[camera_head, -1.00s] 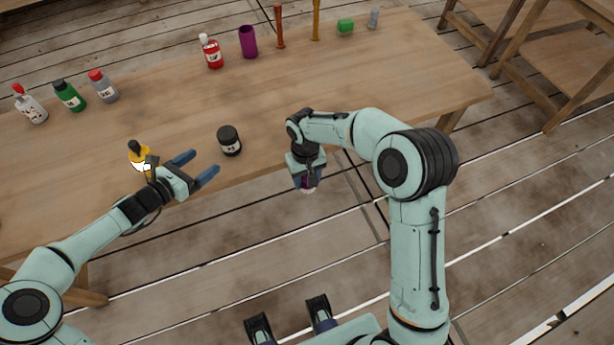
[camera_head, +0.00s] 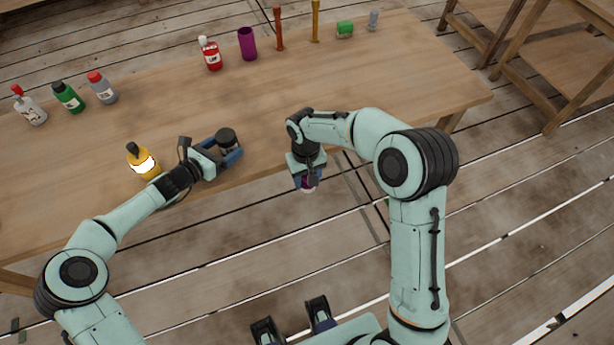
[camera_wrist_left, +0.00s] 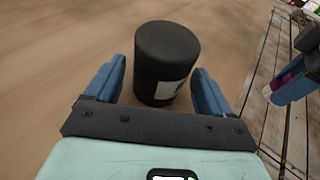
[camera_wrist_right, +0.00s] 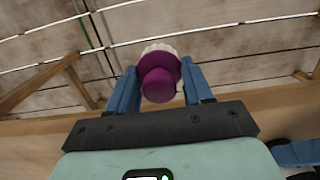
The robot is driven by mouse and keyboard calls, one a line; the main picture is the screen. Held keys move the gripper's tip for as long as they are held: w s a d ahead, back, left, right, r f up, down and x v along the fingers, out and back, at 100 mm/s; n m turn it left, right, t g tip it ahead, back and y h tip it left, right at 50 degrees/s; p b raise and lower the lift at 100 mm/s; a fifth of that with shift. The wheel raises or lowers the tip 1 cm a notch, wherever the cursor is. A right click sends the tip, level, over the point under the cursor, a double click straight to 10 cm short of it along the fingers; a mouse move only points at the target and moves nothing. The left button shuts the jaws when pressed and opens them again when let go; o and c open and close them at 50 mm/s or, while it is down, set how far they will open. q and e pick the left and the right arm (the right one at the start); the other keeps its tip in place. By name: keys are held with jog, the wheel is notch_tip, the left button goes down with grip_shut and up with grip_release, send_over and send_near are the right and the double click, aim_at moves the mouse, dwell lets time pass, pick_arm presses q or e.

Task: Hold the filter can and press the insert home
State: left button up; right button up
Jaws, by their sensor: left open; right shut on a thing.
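The filter can is a black cylinder with a white label (camera_head: 226,139), upright on the table near its front edge. In the left wrist view the can (camera_wrist_left: 167,62) stands between the two blue fingers. My left gripper (camera_head: 232,156) is open around it, with a gap visible on the left side. My right gripper (camera_head: 307,180) is off the table's front edge and shut on the insert. In the right wrist view the insert (camera_wrist_right: 160,82) is purple with a pale, ridged far end, held between the fingers (camera_wrist_right: 158,90).
A yellow bottle (camera_head: 143,163) stands close to my left wrist. Grey (camera_head: 103,90), green (camera_head: 69,98) and white (camera_head: 30,108) bottles stand at the left. The table's middle (camera_head: 330,85) is clear.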

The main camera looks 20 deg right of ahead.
pick_arm(q)
jog(key=shift+w+d+f, duration=0.15)
jog(key=shift+w+d, duration=0.1)
jog(key=shift+d, duration=0.1)
jog(key=c, duration=0.7)
jog(key=shift+o, duration=0.2)
dwell(0.8)
jog(key=o, duration=0.9)
jog(key=shift+c, duration=0.2)
